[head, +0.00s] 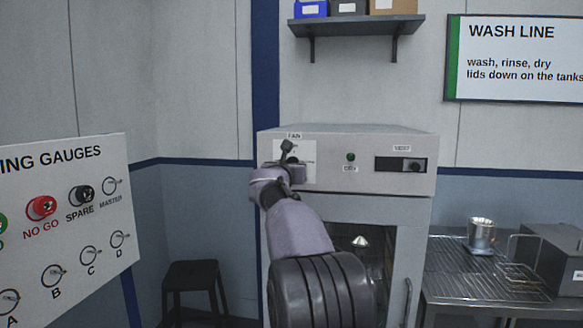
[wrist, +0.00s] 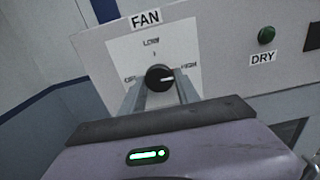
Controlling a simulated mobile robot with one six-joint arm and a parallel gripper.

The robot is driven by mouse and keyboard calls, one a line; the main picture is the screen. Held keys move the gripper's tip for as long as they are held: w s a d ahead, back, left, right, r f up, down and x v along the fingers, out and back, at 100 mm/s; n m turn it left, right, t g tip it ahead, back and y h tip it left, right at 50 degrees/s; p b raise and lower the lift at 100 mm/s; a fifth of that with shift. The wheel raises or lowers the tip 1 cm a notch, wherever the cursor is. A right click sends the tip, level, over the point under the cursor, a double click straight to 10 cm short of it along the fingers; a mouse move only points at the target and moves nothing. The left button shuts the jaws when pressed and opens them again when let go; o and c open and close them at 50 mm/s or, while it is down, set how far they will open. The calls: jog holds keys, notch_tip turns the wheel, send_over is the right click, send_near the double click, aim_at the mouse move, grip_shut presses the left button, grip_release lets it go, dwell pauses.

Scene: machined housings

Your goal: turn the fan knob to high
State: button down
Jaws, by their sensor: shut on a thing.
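The fan knob (wrist: 157,74) is a round black knob on a white dial plate (wrist: 118,45) marked OFF, LOW and HIGH, under a FAN label. Its white pointer line points to the right, roughly toward the HIGH mark. My gripper (wrist: 159,90) is shut on the knob, with one finger on each side of it. In the head view my gripper (head: 289,158) is at the dial plate on the upper left of the cabinet front (head: 350,205) and hides the knob and much of the plate.
A green DRY button (head: 350,157) and a VENT slider (head: 400,165) sit right of the dial. A gauge board (head: 75,230) stands at left, a black stool (head: 192,275) behind it. A shelf (head: 355,25) hangs above. A steel rack table (head: 470,270) stands at right.

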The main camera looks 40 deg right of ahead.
jog(key=c, duration=0.9)
grip_release()
jog(key=shift+a, duration=0.1)
jog(key=b+v, duration=0.3)
jog(key=v, duration=1.4)
jog(key=shift+s, duration=0.2)
